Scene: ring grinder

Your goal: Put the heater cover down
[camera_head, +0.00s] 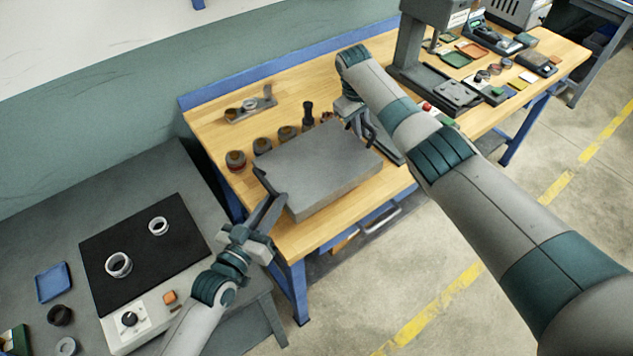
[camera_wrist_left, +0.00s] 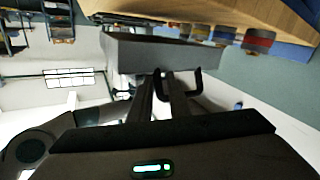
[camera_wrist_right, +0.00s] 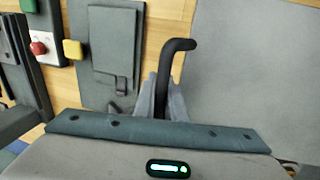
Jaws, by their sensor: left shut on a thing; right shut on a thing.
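The heater cover (camera_head: 318,165) is a grey flat-topped box over the front left part of the wooden bench. It is roughly level; I cannot tell whether it touches the bench top. My left gripper (camera_head: 268,197) is shut on the black handle at its left end; the handle (camera_wrist_left: 194,82) and the cover's side (camera_wrist_left: 165,55) show in the left wrist view. My right gripper (camera_head: 364,122) is at the far right end. In the right wrist view, my right fingers (camera_wrist_right: 165,98) are shut on the other black handle (camera_wrist_right: 172,62), beside the grey cover top (camera_wrist_right: 250,60).
Several dark round parts (camera_head: 262,147) stand close behind the cover, with a grey metal fixture (camera_head: 250,106) farther back. A heater with a black plate (camera_head: 143,250) and two rings stands uncovered on the grey table at left. A press (camera_head: 425,50) and trays occupy the bench's right.

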